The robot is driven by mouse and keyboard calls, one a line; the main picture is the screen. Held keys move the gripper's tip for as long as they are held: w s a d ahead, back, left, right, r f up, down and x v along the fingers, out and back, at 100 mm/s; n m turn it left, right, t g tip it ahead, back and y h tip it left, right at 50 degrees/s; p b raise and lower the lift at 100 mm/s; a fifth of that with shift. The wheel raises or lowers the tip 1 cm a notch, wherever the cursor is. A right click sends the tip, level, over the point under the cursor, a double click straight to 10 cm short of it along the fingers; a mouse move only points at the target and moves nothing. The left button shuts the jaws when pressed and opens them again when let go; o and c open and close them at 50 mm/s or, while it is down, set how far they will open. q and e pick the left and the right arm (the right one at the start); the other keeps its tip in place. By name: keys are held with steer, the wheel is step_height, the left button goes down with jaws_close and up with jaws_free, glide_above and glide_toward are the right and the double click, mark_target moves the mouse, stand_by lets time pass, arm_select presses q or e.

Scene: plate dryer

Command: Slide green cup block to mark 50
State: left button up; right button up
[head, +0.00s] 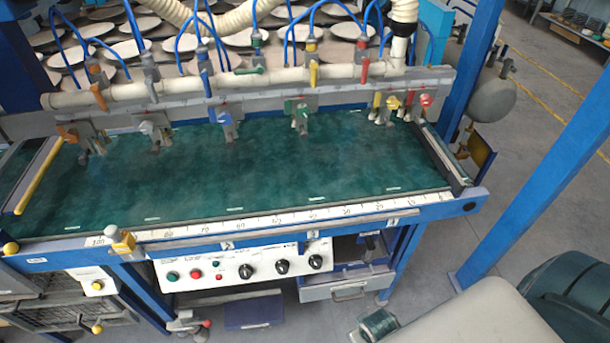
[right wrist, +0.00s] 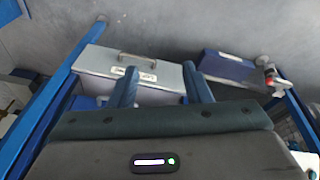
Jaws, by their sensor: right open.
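The green cup block (head: 301,112) hangs on the grey rail along the back of the green bed, right of the blue block and left of the yellow one. A numbered ruler (head: 262,219) runs along the bed's front edge, with values rising toward the left; its small digits are hard to read, so I cannot tell the block's exact mark. My right gripper (right wrist: 160,84) is open and empty in the right wrist view, facing down toward a grey drawer and the floor, away from the block. My left gripper is not in view.
Blue (head: 225,122), yellow (head: 393,103) and red (head: 426,102) blocks share the rail. Pipes and blue hoses run above it. The green bed (head: 260,175) is clear. A control panel (head: 245,266) and a grey drawer (head: 347,286) sit below. A blue post (head: 535,150) stands at right.

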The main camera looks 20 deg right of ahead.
steer(key=w+a+r+t, duration=0.1)
steer(key=w+r, duration=0.2)
steer(key=r, duration=1)
steer(key=t+h, duration=0.2)
steer(key=t, duration=1.2)
glide_toward(305, 137)
steer(key=shift+m, duration=0.3)
steer(key=w, duration=0.3)
steer(key=w+d+p, duration=0.1)
steer(key=w, duration=0.3)
steer(key=w+d+p, duration=0.1)
steer(key=w, duration=0.3)
steer(key=shift+a, duration=0.1)
jaws_close()
